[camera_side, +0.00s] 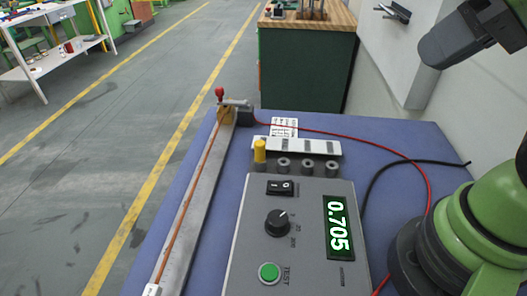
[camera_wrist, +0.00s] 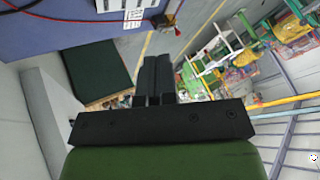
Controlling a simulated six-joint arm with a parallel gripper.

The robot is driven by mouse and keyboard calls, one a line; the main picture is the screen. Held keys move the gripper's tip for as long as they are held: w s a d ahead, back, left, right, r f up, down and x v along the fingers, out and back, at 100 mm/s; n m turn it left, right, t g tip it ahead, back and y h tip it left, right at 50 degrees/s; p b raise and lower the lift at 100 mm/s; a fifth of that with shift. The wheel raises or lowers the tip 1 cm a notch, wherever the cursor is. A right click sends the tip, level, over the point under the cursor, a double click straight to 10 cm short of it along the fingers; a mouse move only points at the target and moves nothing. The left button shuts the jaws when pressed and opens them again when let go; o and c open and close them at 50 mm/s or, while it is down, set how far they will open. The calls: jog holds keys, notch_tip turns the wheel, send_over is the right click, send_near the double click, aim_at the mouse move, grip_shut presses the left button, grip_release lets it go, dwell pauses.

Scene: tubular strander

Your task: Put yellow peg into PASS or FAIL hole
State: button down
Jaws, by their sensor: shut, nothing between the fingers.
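The yellow peg (camera_side: 259,151) stands upright at the left end of a row of short grey cylinders with dark tops (camera_side: 307,167) in the side view. Behind the row runs a pale strip with dark marks (camera_side: 298,146); I cannot read PASS or FAIL on it. The grey meter box (camera_side: 305,232) in front shows 0.705 on its display (camera_side: 339,228). My gripper (camera_wrist: 157,60) is shut and empty in the wrist view, pointing away from the peg. The peg is not visible in the wrist view, and my fingers do not show in the side view.
A long metal bar (camera_side: 190,205) with a copper-coloured rod lies along the left of the blue table (camera_side: 165,212). A red-topped clamp (camera_side: 221,95) stands at its far end. Red (camera_side: 415,170) and black cables cross the right side. A green cabinet (camera_side: 305,70) stands behind.

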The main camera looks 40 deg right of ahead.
dwell(0.4)
jog(key=c, duration=0.9)
grip_release()
